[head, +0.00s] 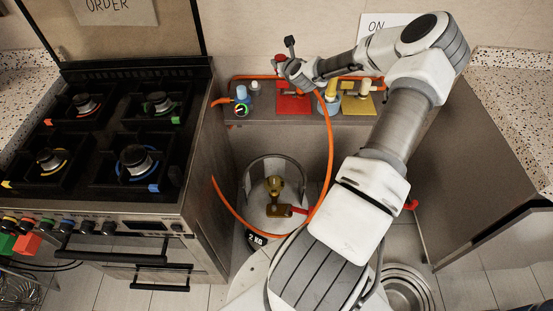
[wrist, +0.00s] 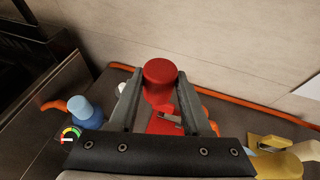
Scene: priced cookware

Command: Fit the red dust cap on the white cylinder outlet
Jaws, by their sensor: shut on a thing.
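The red dust cap (wrist: 159,72) is between the two fingers of my gripper (wrist: 160,84) in the wrist view. My gripper is shut on it and holds it above a red stand (wrist: 163,124). In the head view my gripper (head: 287,65) is over the back shelf, with a bit of red (head: 281,58) at its tip. The cylinder (head: 250,186) stands upright on the floor below, with a pale round collar. A brass valve (head: 274,187) with a red lever (head: 298,209) sits inside the collar. The exact outlet opening is too small to tell.
The red stand also shows on the shelf (head: 240,117) in the head view. A blue-topped regulator with a gauge (head: 240,107) is left of it; a yellow fitting (head: 361,101) is to the right. An orange hose (head: 330,150) loops around the cylinder. The stove (head: 190,215) is at left.

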